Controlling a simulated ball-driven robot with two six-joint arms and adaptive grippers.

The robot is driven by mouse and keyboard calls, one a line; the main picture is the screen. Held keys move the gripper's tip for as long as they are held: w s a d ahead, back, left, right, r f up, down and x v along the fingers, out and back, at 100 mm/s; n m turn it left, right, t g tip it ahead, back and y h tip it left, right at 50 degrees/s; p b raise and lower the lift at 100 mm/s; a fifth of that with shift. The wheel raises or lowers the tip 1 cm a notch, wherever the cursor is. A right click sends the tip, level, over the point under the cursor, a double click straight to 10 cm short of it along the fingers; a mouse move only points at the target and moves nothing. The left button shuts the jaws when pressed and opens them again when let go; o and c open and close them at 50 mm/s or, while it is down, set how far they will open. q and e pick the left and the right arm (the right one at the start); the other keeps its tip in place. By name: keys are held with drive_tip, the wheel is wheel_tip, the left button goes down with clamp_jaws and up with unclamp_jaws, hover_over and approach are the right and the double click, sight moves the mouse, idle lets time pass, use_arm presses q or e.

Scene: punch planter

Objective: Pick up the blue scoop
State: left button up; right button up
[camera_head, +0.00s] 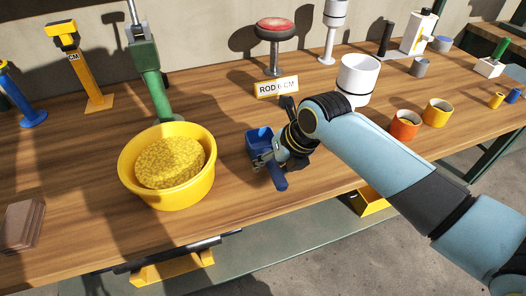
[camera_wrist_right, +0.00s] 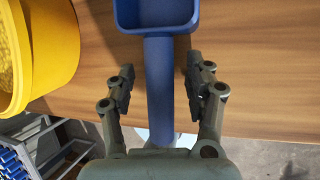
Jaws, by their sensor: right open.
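The blue scoop (camera_head: 261,139) lies on the wooden table, right of the yellow tub, with its handle pointing towards the table's front edge. In the right wrist view the scoop's handle (camera_wrist_right: 159,90) runs between the two fingers, and its bowl is at the top. My right gripper (camera_head: 272,160) is over the handle. In the wrist view the right gripper (camera_wrist_right: 160,82) is open, with a gap visible on both sides of the handle. My left gripper does not show.
A yellow tub (camera_head: 196,190) with yellow granular content stands left of the scoop. A "ROD 6 CM" sign (camera_head: 277,87) and a white cup (camera_head: 357,80) stand behind. Orange (camera_head: 404,125) and yellow (camera_head: 436,113) cups are at right. Brown slabs (camera_head: 22,222) lie at far left.

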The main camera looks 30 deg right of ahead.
drive_tip(key=shift+f, duration=0.2)
clamp_jaws()
idle(0.4)
